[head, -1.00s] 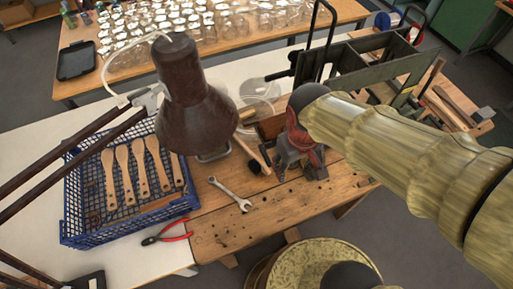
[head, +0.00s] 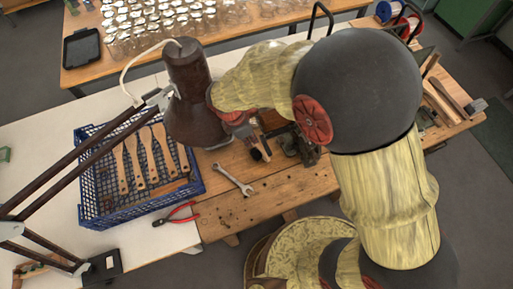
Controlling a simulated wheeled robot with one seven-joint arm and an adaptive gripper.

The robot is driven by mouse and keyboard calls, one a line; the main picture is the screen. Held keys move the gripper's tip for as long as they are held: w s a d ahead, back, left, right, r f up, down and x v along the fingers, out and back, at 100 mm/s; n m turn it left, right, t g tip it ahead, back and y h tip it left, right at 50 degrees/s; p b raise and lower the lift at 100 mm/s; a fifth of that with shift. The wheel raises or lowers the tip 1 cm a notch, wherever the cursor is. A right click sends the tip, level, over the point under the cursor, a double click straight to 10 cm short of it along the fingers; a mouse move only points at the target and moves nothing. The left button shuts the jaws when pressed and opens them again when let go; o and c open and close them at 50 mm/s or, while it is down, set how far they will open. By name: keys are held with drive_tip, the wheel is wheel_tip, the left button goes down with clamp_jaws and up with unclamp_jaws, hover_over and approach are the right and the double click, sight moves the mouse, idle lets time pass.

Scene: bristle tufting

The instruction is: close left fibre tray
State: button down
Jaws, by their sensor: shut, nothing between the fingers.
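I cannot make out the left fibre tray; the brown lamp head (head: 187,112) and my arm cover much of the back of the workbench (head: 285,190). My gripper (head: 243,131) is small and partly hidden at the end of my arm, just right of the lamp head and over the back part of the bench. It looks shut and empty. I cannot tell whether it touches anything.
A blue crate (head: 88,190) with several wooden brush handles stands at left. A dark-ended tool (head: 258,154) lies close to my gripper. The bench's front middle is clear.

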drive_tip(key=x, duration=0.9)
drive_tip(key=shift+f, duration=0.45)
drive_tip(key=shift+d, duration=0.15)
drive_tip(key=w+d+p, duration=0.1)
drive_tip(key=w+d, duration=0.2)
drive_tip(key=d, duration=0.3)
drive_tip(key=w+d+p, duration=0.1)
drive_tip(key=w+d, duration=0.1)
drive_tip(key=d, duration=0.5)
drive_tip(key=shift+w+d, duration=0.3)
drive_tip(key=shift+w, duration=0.1)
drive_tip(key=shift+r, duration=0.1)
drive_tip(key=p+v, duration=0.8)
drive_tip(key=v, duration=0.1)
drive_tip(key=shift+a+r, duration=0.15)
drive_tip(key=shift+r, duration=0.25)
